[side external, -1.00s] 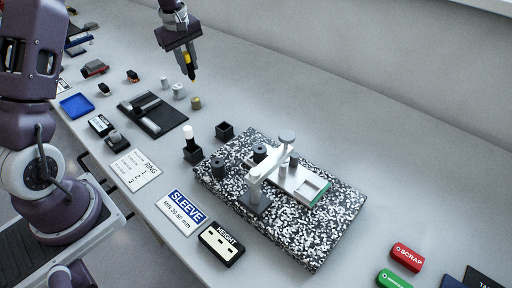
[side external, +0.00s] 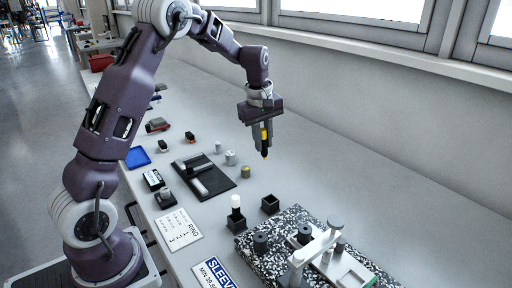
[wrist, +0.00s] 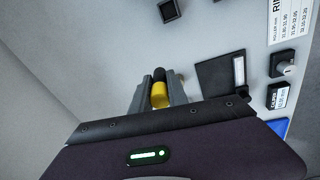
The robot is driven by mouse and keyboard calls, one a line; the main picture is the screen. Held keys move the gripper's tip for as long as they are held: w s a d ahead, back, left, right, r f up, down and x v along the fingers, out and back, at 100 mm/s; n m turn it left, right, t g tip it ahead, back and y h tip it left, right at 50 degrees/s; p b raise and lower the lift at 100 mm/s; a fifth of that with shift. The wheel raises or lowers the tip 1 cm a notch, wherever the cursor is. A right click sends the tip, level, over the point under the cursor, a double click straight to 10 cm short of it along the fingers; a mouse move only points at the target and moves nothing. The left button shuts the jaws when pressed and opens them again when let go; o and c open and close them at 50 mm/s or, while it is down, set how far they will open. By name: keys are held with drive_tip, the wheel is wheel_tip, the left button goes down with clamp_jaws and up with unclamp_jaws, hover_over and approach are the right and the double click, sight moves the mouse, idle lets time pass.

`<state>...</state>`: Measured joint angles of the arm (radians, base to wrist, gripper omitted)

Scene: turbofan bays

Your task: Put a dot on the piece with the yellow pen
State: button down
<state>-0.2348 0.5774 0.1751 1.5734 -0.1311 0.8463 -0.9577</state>
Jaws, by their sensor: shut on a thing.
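My gripper (side external: 264,143) is shut on the yellow pen (side external: 264,134), which points down with its dark tip in the air above the bench. The pen's yellow end also shows between the fingers in the wrist view (wrist: 160,95). A small brass-coloured cylinder (side external: 245,171) stands on the bench, below and left of the pen tip in the side view. Two silver cylinders (side external: 230,157) (side external: 218,146) stand behind it to the left. I cannot tell which of these is the piece. The pen appears apart from all of them.
A black tray (side external: 221,182) with a grey bar lies left of the cylinders. A small open black box (side external: 270,204) and a dark holder with a white-topped part (side external: 236,214) stand nearer. A speckled slab (side external: 252,250) carries a measuring stand. The bench behind the gripper is clear.

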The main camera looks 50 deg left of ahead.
drive_tip(key=s+d+r, duration=0.2)
drive_tip(key=d+r, duration=0.1)
drive_tip(key=d, duration=1.2)
drive_tip(key=g, duration=0.2)
approach(303, 227)
drive_tip(key=shift+s+a+f+h, duration=0.1)
drive_tip(key=shift+a+f+h, duration=0.05)
drive_tip(key=shift+f, duration=0.35)
drive_tip(key=shift+a+f+h, duration=0.15)
drive_tip(key=shift+f, duration=0.4)
drive_tip(key=shift+f, duration=0.55)
wheel_tip(303, 227, up, 7)
idle(0.4)
idle(0.3)
